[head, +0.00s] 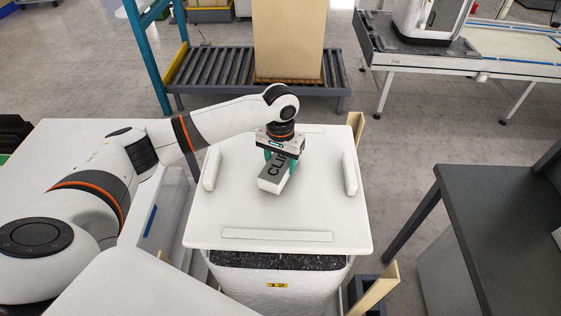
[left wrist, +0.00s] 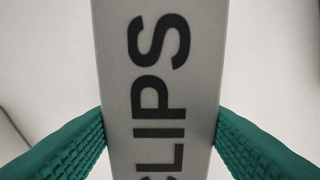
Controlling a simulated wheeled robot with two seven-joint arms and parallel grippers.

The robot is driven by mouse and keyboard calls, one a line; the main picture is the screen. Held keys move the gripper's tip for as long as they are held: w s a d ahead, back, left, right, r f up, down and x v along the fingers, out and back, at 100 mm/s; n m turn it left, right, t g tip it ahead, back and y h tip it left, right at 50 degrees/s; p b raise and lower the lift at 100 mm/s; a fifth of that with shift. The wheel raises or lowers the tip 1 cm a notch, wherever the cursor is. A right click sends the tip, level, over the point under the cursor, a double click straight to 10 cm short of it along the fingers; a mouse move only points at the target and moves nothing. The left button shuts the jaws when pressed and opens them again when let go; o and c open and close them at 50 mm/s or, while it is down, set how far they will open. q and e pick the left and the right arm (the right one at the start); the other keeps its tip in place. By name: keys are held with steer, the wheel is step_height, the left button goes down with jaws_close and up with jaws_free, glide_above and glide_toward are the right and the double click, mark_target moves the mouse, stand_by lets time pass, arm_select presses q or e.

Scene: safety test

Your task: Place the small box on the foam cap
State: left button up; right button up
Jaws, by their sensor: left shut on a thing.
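The small box (head: 271,186) is white and grey with dark lettering; in the left wrist view the box (left wrist: 160,60) reads "LIPS" along its length. My left gripper (head: 278,163) is shut on it, with a green ribbed finger on each side. The foam cap (head: 225,215) is a white slab with raised bars near its edges, lying on a container filled with dark speckled material. The box is over the middle of the cap. I cannot tell whether its underside touches the cap. My right gripper is not in view.
A white table (head: 75,140) is at left. A dark table (head: 500,200) stands at right. Behind are a roller conveyor (head: 215,68) with a large cardboard box (head: 289,38) and a belt conveyor (head: 500,65). Wooden posts (head: 375,290) stand beside the container. Raised bars (head: 350,173) edge the cap.

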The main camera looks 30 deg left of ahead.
mark_target(280, 160)
arm_select(q)
steer(key=shift+f, duration=0.6)
steer(key=o, duration=1)
steer(key=shift+o, duration=0.2)
steer(key=shift+r, duration=0.4)
step_height(280, 160, up, 11)
steer(key=b, duration=0.2)
steer(key=shift+r, duration=0.15)
